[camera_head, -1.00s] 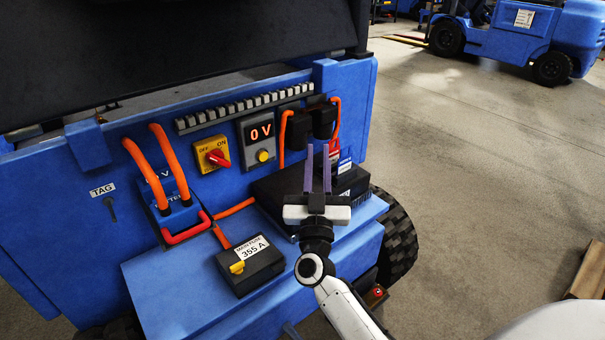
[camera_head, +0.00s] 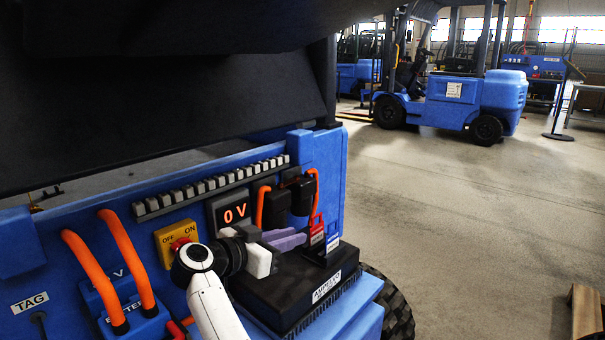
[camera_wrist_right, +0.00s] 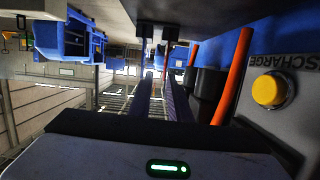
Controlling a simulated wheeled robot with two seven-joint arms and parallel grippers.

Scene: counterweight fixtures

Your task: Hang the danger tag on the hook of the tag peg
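A small red piece with a pale label (camera_head: 317,230), which looks like the danger tag, stands upright above the black box at the right of the truck's panel. My right gripper (camera_head: 293,238) is in front of the panel, its two purple fingers pointing right towards the red piece. The tag peg (camera_head: 39,320) is a dark peg under a white TAG label (camera_head: 30,303) at the lower left, partly cut off by the frame. My left gripper is out of view.
A black box (camera_head: 290,285) lies under the fingers. Orange cables (camera_head: 88,265) rise from a blue battery connector (camera_head: 135,318). The yellow switch (camera_head: 172,238) is partly behind my wrist. A yellow discharge button (camera_wrist_right: 269,90) is close beside the right gripper. Open floor (camera_head: 450,230) lies right.

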